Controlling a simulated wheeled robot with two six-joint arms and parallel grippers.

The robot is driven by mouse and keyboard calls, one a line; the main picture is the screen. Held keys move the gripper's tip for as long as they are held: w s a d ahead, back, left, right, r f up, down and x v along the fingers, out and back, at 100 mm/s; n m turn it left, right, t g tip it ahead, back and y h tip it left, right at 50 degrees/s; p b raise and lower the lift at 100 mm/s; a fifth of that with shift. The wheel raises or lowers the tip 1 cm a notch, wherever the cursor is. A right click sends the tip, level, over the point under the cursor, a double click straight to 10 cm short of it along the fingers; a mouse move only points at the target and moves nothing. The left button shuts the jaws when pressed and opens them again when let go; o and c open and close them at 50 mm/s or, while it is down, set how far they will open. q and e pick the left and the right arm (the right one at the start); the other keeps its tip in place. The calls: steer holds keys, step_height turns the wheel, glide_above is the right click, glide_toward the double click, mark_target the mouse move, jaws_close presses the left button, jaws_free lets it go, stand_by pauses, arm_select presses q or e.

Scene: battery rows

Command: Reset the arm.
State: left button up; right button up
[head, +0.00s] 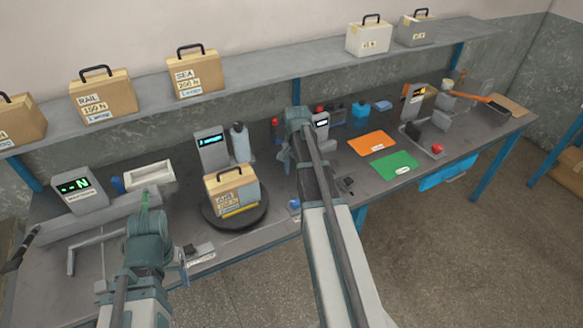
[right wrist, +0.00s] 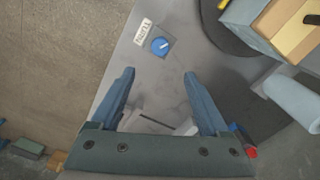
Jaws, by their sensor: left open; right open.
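My right gripper (head: 290,145) hangs over the middle of the bench, right of the turntable. In the right wrist view its two fingers (right wrist: 158,75) are apart with nothing between them. My left gripper (head: 147,228) is over the bench's left front part, left of the turntable. Its fingers are hard to make out, and I see nothing held in it. A tan and grey case (head: 232,190) marked AIR stands on the dark round turntable (head: 243,223). A blue knob (right wrist: 158,46) with a TURN label lies beyond the right gripper's fingertips, apart from them; it also shows in the head view (head: 294,204).
A shelf (head: 250,83) with several handled cases runs above the bench. A scale display (head: 78,188) and white tray (head: 150,176) stand at left. A grey bottle (head: 241,143) stands behind the turntable. Orange (head: 373,144) and green (head: 396,165) mats lie at right.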

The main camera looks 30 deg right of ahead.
steer(key=s+a+n, duration=0.5)
steer(key=a, duration=0.6)
steer(key=s+a+n, duration=0.6)
steer(key=a, duration=0.6)
steer(key=s+a+n+h, duration=0.1)
steer(key=s+a+n, duration=0.4)
steer(key=a, duration=0.6)
steer(key=shift+s+a+n, duration=0.15)
steer(key=shift+a+n, duration=0.2)
steer(key=shift+n, duration=0.35)
steer(key=shift+r, duration=0.15)
